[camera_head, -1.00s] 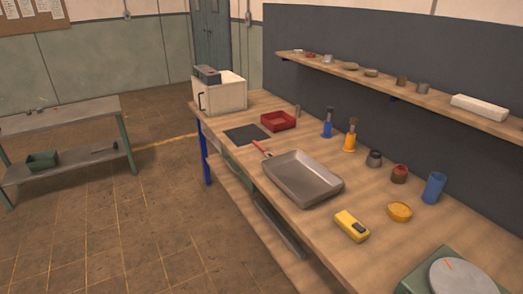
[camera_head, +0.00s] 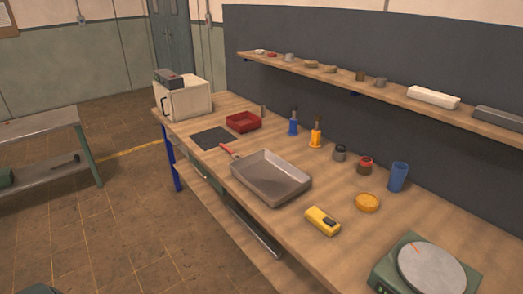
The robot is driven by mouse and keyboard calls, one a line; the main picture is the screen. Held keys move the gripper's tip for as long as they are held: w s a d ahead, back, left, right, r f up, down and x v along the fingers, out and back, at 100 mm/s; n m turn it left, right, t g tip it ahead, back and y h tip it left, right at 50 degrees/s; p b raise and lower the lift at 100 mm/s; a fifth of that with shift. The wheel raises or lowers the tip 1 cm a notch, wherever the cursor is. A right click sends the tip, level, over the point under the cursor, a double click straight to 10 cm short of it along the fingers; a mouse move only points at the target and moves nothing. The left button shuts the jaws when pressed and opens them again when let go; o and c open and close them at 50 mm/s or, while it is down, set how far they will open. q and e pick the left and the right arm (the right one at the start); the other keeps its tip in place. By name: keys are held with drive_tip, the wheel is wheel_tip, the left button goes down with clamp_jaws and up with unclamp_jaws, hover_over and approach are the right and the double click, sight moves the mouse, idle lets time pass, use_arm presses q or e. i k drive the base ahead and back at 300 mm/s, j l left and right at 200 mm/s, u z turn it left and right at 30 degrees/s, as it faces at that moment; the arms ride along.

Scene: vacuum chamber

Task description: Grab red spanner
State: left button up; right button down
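No clear red spanner shape can be made out. A thin red bar (camera_head: 229,151) lies at the far left corner of a grey metal tray (camera_head: 262,192) on the wooden workbench. I cannot tell whether it is a spanner or the tray's handle. A small orange-red mark (camera_head: 424,256) shows on the round plate of a green scale (camera_head: 388,273) at the near right; it is too small to identify. Neither of my grippers is in view.
The workbench (camera_head: 215,245) also holds a red bin (camera_head: 243,122), a white box (camera_head: 184,103), a yellow meter (camera_head: 322,221) and a blue cup (camera_head: 398,177). A shelf (camera_head: 345,83) with small items runs above. A metal side table (camera_head: 36,124) stands left; open floor lies between.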

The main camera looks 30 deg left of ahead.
sight(234, 155)
drive_tip(key=i+j+z, duration=0.1)
drive_tip(key=j+z, duration=0.35)
drive_tip(key=j, duration=0.35)
drive_tip(key=j+z, duration=0.5)
drive_tip(key=j, duration=0.9)
drive_tip(key=k+j+z, duration=0.1)
drive_tip(key=j, duration=0.45)
drive_tip(key=k+j+z, duration=0.1)
drive_tip(key=j, duration=0.5)
drive_tip(key=k+j, duration=0.1)
drive_tip(key=j, duration=0.45)
drive_tip(key=j+z, duration=0.1)
drive_tip(key=j, duration=0.45)
drive_tip(key=k, duration=0.05)
